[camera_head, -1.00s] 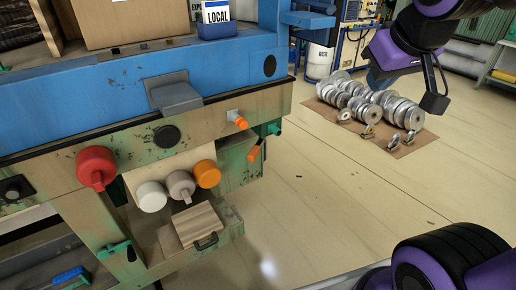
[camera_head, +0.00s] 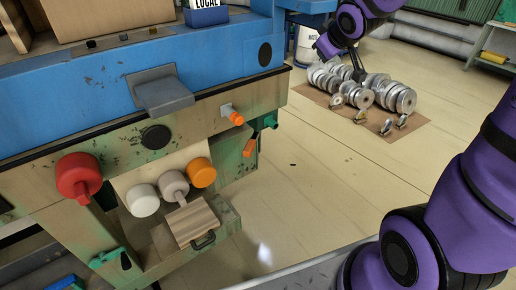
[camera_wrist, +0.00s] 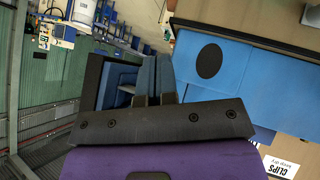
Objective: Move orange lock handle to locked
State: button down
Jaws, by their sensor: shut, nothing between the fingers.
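A small orange-tipped handle (camera_head: 232,115) sticks out from a pale mount near the right end of the bench front. A second orange handle (camera_head: 249,148) is just below it, close to the green end part. A round orange knob (camera_head: 201,172) sits further left; I cannot tell from markings which orange part is the lock handle. My gripper is at the lower middle of the wrist view (camera_wrist: 153,98), with its short dark fingers shut and empty. It is apart from the orange handles, which are not visible in the wrist view.
The blue-topped bench (camera_head: 190,65) fills the left, with a grey block (camera_head: 163,92), a red knob (camera_head: 78,177) and white and beige knobs. Metal discs (camera_head: 365,92) lie on a brown mat at the back.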

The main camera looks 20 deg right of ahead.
jog(key=w+f+n+t+y, duration=0.1)
jog(key=w+f+n+y, duration=0.2)
jog(key=w+f, duration=0.55)
jog(key=n+y, duration=0.4)
jog(key=y, duration=0.9)
send_near(253, 148)
jog(key=x, duration=0.7)
jog(key=shift+w+a+f, duration=0.1)
jog(key=shift+w+a, duration=0.05)
jog(key=shift+a, duration=0.1)
jog(key=shift+m, duration=0.3)
